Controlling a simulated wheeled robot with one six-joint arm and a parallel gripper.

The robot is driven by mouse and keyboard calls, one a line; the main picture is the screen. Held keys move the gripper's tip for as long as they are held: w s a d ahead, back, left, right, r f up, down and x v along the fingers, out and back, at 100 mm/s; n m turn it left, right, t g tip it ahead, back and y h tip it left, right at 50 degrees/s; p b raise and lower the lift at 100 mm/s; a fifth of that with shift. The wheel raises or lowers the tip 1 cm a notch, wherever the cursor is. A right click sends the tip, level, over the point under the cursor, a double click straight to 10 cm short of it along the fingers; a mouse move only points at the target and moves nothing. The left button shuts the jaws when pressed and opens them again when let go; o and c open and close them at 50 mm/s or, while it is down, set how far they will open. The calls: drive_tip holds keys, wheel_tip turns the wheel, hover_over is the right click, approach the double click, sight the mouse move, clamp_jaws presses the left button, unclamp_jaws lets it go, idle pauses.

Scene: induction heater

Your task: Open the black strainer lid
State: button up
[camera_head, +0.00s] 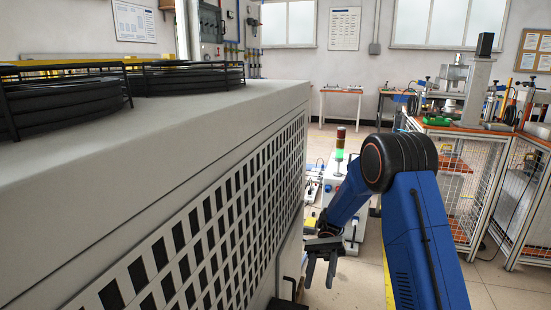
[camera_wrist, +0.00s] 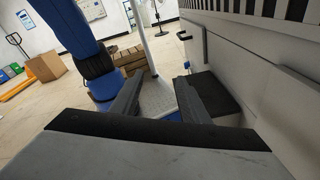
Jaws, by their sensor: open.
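A black block-like part (camera_wrist: 222,92) sits low against the side of the large grey machine in the wrist view, just right of my gripper's right finger. I cannot tell whether it is the strainer lid; no lid shows clearly. A dark part (camera_head: 286,304) also shows at the bottom edge of the head view, below the machine's near end. My gripper (camera_head: 319,281) is open and empty beside the machine's end, with its fingers pointing down in the head view. In the wrist view its fingers (camera_wrist: 158,88) stand apart with floor and white surface between them.
The grey machine (camera_head: 150,130) with a slotted side fills the left. A black handle (camera_head: 290,287) is on its end, and a handle (camera_wrist: 197,48) shows close by in the wrist view. A white unit with a signal light (camera_head: 340,155) and caged workbenches (camera_head: 470,190) stand beyond.

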drive_tip(key=s+d+r+n+t+h, duration=0.1)
drive_tip(key=s+d+r+n+t, duration=0.1)
drive_tip(key=s+d+r+t, duration=0.2)
drive_tip(key=s+d+r+n+t+h, duration=0.2)
drive_tip(key=s+d+t, duration=0.4)
drive_tip(key=s+t, duration=0.3)
drive_tip(key=s+d+r+n+t+h, duration=0.2)
drive_tip(key=s+d+r+n+t, duration=0.2)
drive_tip(key=s, duration=0.6)
wheel_tip(320, 180, up, 2)
drive_tip(key=d+t, duration=0.2)
drive_tip(key=t, duration=0.1)
drive_tip(key=shift+r, duration=0.2)
